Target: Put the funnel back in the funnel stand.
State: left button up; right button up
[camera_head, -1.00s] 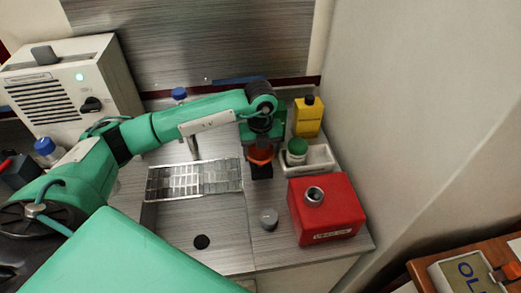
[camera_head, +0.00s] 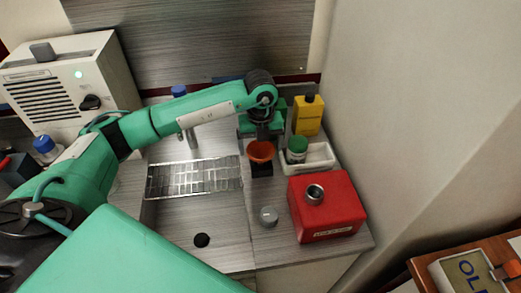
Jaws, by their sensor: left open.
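The orange-red funnel (camera_head: 261,150) is upright, mouth up, at the black funnel stand (camera_head: 262,170) on the counter right of the sink. It appears to sit in the stand; its spout is hidden. My left gripper (camera_head: 262,131) is open just behind the funnel's rim and looks clear of it. Its fingertips are partly hidden, so a small contact cannot be ruled out. My right gripper is not in view.
A white tray (camera_head: 322,158) with a green-capped jar (camera_head: 297,147) and a yellow bottle (camera_head: 308,115) stand close to the right. A red can (camera_head: 328,212) and a small grey cap (camera_head: 268,215) are in front. A wire rack (camera_head: 195,178) spans the sink.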

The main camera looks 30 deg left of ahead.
pick_arm(q)
notch_tip(320, 180, up, 10)
jog(key=b, duration=0.2)
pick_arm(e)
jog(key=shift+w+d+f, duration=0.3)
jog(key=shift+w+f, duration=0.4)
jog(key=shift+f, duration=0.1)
pick_arm(q)
jog(key=shift+r, duration=0.15)
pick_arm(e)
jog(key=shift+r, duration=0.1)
